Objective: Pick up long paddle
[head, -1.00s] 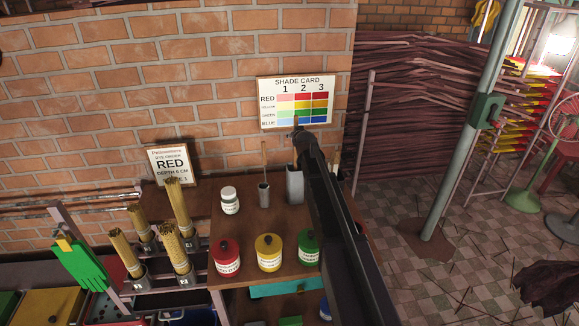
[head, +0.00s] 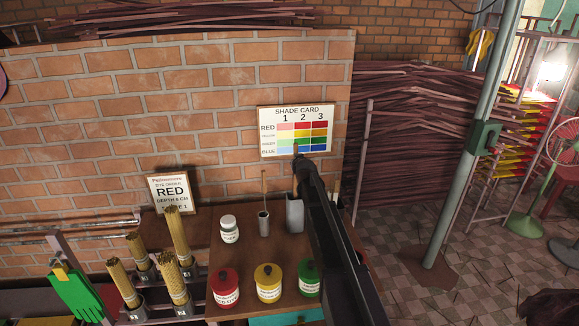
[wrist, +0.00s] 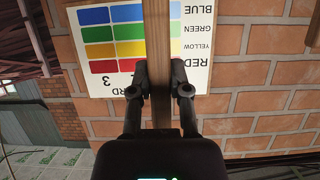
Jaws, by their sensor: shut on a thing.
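My gripper (wrist: 157,92) is shut on a long wooden paddle (wrist: 157,40), whose pale brown shaft runs between both fingers in the wrist view. In the head view my gripper (head: 299,160) is above a grey rectangular container (head: 295,213), in front of the shade card (head: 283,132). Only a short tip of the paddle (head: 295,147) shows above the fingers there. A thinner stick (head: 264,187) stands in a metal cup (head: 263,220) to the left.
Red (head: 224,287), yellow (head: 268,283) and green (head: 308,280) jars stand along the table's front. A white jar (head: 229,229) is behind them. Incense bundles (head: 178,235) in holders are at left, beside the red order sign (head: 172,190). A brick wall (head: 200,110) stands behind.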

